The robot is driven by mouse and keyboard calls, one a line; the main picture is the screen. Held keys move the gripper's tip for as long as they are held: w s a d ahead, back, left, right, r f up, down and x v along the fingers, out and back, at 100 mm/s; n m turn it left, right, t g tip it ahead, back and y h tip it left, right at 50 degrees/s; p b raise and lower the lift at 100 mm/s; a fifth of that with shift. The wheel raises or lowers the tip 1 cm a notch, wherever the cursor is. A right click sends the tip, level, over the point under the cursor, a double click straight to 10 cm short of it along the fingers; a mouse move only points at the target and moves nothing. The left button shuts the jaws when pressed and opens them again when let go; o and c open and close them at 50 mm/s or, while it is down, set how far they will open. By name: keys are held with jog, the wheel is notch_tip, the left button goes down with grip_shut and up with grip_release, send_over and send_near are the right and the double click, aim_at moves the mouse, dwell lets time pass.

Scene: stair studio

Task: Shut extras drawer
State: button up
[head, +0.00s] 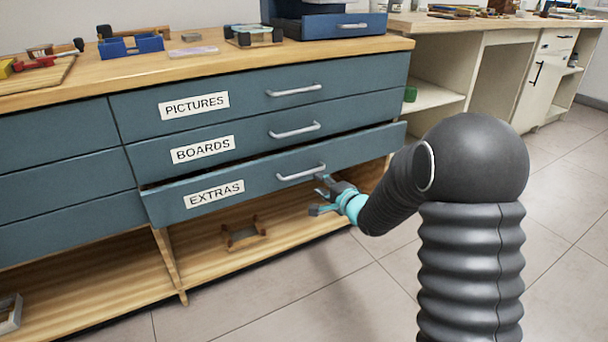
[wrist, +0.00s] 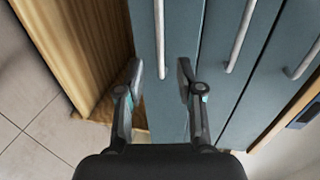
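The extras drawer (head: 255,182) is the lowest of three blue-grey drawers and stands a little out from the cabinet, with a dark gap along its top edge. Its label reads EXTRAS. Its silver bar handle (head: 301,172) shows on the drawer front. My gripper (head: 322,195) is at the right part of the drawer front, just below and right of the handle. In the wrist view my gripper (wrist: 160,75) has its two fingers spread apart, with the drawer front (wrist: 172,115) and the end of the handle (wrist: 160,45) between them. I cannot tell whether a fingertip touches the drawer.
The pictures drawer (head: 240,92) and boards drawer (head: 240,138) above look shut. An open wooden shelf (head: 200,262) below holds a small wooden item (head: 243,236). The worktop (head: 215,60) carries several items. Tiled floor (head: 310,300) in front is clear.

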aim_at(305, 174)
jog(key=x, duration=1)
jog(key=shift+w+a+b, duration=0.1)
jog(key=shift+w+b, duration=0.1)
jog(key=shift+b, duration=0.15)
grip_shut()
